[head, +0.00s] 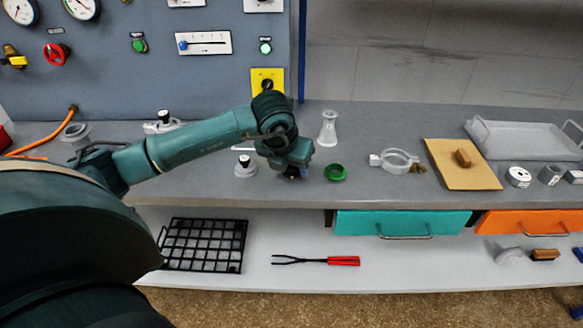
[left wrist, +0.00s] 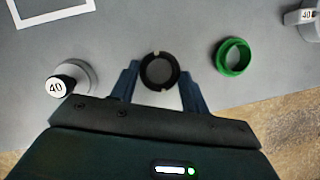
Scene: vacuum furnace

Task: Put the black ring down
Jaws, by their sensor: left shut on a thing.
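My left gripper (left wrist: 160,88) is shut on the black ring (left wrist: 146,77), which sits between its two blue fingers in the left wrist view. In the head view my left gripper (head: 292,177) points down at the front part of the grey bench top (head: 215,185). The ring is mostly hidden there behind the gripper, and I cannot tell whether it touches the bench. My right gripper is not in view.
A green ring (head: 335,173) lies close to the right of the gripper. A white conical piece (head: 328,128) stands behind. The bench's front edge is near.

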